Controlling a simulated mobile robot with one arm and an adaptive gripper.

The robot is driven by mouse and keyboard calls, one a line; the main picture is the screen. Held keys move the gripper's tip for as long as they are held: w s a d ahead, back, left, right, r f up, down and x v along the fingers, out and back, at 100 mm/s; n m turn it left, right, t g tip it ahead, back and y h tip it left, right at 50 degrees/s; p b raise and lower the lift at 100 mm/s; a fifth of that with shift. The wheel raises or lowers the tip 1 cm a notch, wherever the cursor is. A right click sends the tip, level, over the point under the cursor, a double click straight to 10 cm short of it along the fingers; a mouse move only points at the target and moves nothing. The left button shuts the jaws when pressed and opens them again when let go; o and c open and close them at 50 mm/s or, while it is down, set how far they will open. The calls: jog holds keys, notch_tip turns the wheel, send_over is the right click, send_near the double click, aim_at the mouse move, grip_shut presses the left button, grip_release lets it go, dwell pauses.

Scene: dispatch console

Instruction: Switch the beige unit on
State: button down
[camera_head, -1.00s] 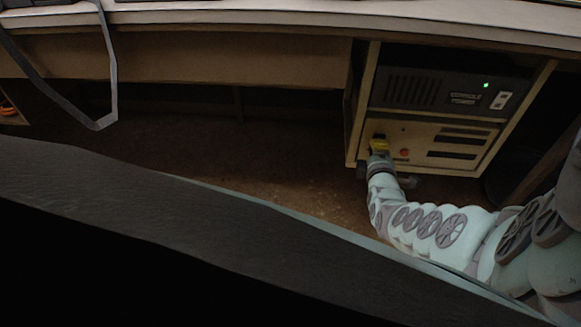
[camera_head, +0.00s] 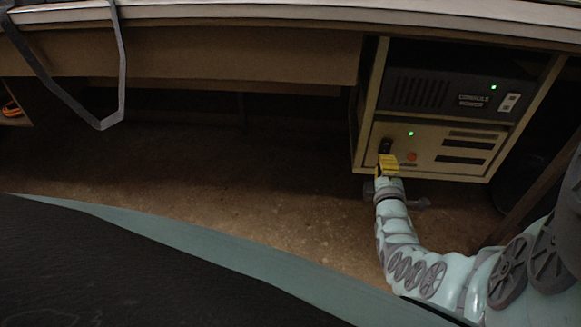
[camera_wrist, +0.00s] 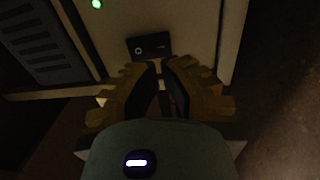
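The beige unit (camera_head: 440,150) sits in the cabinet below the dark unit. Its black rocker switch (camera_head: 386,146) is at the left of its front. A green light (camera_head: 410,133) is lit on the beige front, with an orange-red button (camera_head: 411,157) below it. My gripper (camera_head: 388,160), with yellow fingers, is just in front of and below the switch. In the wrist view the switch (camera_wrist: 149,46) shows just beyond my fingertips (camera_wrist: 160,66), apparently clear of them. The fingers are brought together with only a thin gap and nothing between them. The green light also shows there (camera_wrist: 96,4).
The desk top (camera_head: 300,16) overhangs the cabinet. A grey cable loop (camera_head: 121,70) hangs at the left. The floor (camera_head: 250,175) left of the cabinet is clear.

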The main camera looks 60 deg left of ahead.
jog(key=p+v, duration=0.3)
jog(key=v, duration=0.6)
jog(key=shift+s+d, duration=0.2)
jog(key=shift+s, duration=0.1)
